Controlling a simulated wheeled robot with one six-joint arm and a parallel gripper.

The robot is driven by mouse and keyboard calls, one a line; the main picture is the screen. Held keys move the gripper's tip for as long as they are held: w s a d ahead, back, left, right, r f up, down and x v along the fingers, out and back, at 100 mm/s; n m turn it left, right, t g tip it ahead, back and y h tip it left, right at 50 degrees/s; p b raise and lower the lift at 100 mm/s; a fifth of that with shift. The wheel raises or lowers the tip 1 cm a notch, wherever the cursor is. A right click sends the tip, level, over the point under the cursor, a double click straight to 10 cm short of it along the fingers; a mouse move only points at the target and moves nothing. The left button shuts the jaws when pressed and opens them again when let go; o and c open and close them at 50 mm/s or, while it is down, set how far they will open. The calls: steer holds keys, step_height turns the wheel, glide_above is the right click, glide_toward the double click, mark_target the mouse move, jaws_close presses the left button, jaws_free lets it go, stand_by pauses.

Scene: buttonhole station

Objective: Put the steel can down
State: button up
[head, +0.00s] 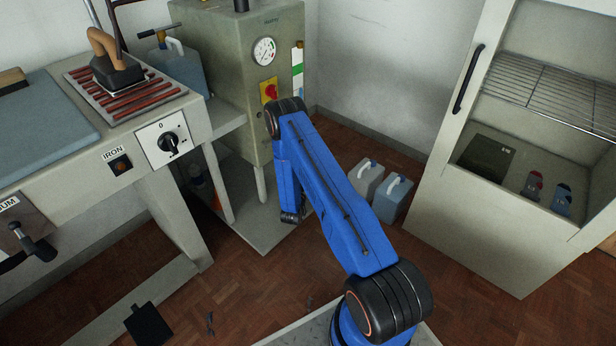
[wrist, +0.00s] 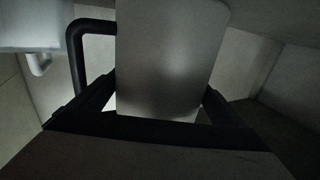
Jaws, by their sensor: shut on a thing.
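In the wrist view, the steel can (wrist: 172,55) is a plain grey, dull-metal body that fills the upper middle. A black angular handle (wrist: 76,60) shows at its left side. My gripper (wrist: 158,100) is shut on the can, with one dark finger on each side of its lower part. The can's far side is hidden, and I cannot tell whether its base touches anything. In the head view, my blue arm bends down in front of the grey boiler cabinet, and neither the can nor the gripper's fingers can be made out.
The grey boiler cabinet (head: 225,60) stands on a low base plate (head: 262,235). An ironing table (head: 90,175) is at left, with an iron (head: 118,72) on a red-barred rest (head: 130,100). Two jugs (head: 366,178) (head: 393,200) stand on the floor near an open-fronted cabinet (head: 440,200).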

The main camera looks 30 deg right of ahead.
steer(key=shift+f, duration=0.1)
steer(key=o, duration=1.1)
steer(key=shift+s+a, duration=0.2)
steer(key=shift+a, duration=0.05)
steer(key=v, duration=1.1)
steer(key=shift+s+a, duration=0.1)
steer(key=shift+s, duration=0.05)
steer(key=shift+s, duration=0.1)
